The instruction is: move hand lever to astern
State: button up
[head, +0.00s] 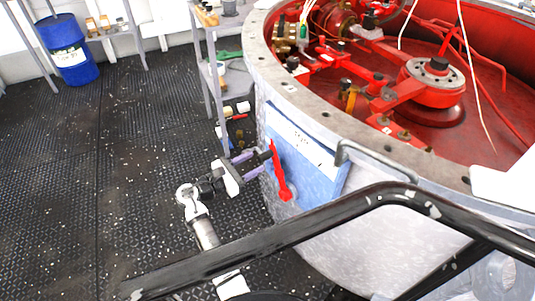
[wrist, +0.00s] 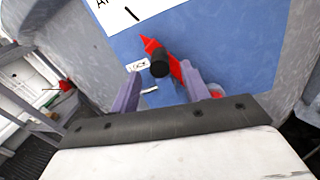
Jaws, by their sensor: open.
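The red hand lever (head: 279,170) is mounted on a blue panel (head: 318,172) on the side of the large round housing. It stands nearly upright in the head view, pivot at the bottom and pointed tip at the top. Its black knob (wrist: 159,64) sticks out towards me near the tip. The lever also shows in the wrist view (wrist: 176,68). My gripper (head: 260,160) is open, its purple fingers pointing at the panel. In the wrist view my gripper (wrist: 160,72) has one finger on each side of the knob. I cannot tell whether either finger touches it.
A white scale plate (head: 300,137) lies above the lever. A grey shelf rack (head: 213,85) stands close left of the housing. A metal handle (head: 375,158) sticks out to the right. A blue drum (head: 68,48) stands far back left. The dark deck (head: 95,180) at left is clear.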

aim_at(272, 153)
jog(key=x, duration=0.6)
jog(key=shift+w+d, duration=0.3)
grip_shut()
